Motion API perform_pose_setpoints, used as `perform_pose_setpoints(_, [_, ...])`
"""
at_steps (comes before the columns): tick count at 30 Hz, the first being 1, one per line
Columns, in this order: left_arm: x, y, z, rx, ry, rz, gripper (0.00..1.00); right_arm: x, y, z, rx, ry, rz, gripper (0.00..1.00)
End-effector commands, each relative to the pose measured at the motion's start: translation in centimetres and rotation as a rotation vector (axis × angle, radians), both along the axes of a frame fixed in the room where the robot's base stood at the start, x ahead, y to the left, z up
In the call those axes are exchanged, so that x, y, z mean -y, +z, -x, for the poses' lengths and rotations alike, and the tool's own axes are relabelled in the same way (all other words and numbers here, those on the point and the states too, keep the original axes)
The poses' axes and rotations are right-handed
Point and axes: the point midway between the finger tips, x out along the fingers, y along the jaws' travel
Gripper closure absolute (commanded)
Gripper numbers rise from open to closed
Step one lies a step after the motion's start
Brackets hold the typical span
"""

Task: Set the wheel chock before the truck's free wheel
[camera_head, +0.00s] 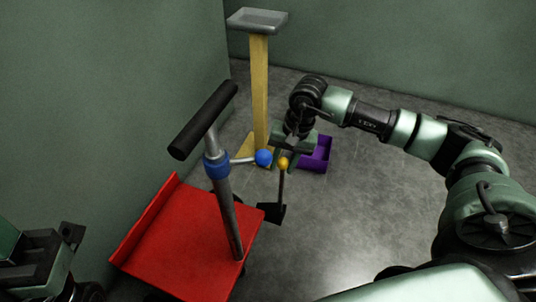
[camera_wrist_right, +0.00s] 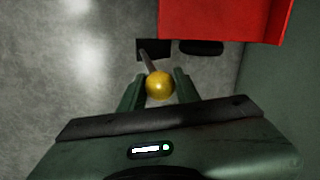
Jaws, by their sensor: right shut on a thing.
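The wheel chock is a black block (camera_head: 271,211) on a thin rod topped by a yellow knob (camera_head: 283,163). My right gripper (camera_head: 287,158) is shut on the knob from above, and the rod hangs down between its fingers (camera_wrist_right: 159,88). The red truck (camera_head: 190,240) stands left of the chock. In the right wrist view a dark wheel (camera_wrist_right: 201,47) shows at the truck's edge, with the chock block (camera_wrist_right: 148,49) beside it across a small gap. I cannot tell whether the block touches the floor. My left gripper (camera_head: 70,237) is at the lower left, partly cut off.
The truck's upright handle (camera_head: 202,120) has a blue collar and a lever with a blue ball (camera_head: 263,157) close to my right gripper. A yellow post (camera_head: 259,90) with a grey tray top and a purple bin (camera_head: 325,150) stand behind. Green walls bound the left and back. Floor at right is clear.

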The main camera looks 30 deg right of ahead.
Motion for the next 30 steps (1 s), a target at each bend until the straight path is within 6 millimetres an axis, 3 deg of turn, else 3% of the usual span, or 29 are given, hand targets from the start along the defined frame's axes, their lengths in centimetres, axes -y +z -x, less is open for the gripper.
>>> perform_pose_setpoints(16, [0.0, 0.1, 0.1, 0.016, 0.0, 0.001, 0.64, 0.0, -0.2, 0.0, 0.004, 0.0, -0.004, 1.0])
perform_pose_setpoints(30, [0.2, 1.1, 0.4, 0.099, 0.005, -0.006, 0.64, 0.0, -3.8, 0.0, 0.004, 0.0, -0.003, 1.0])
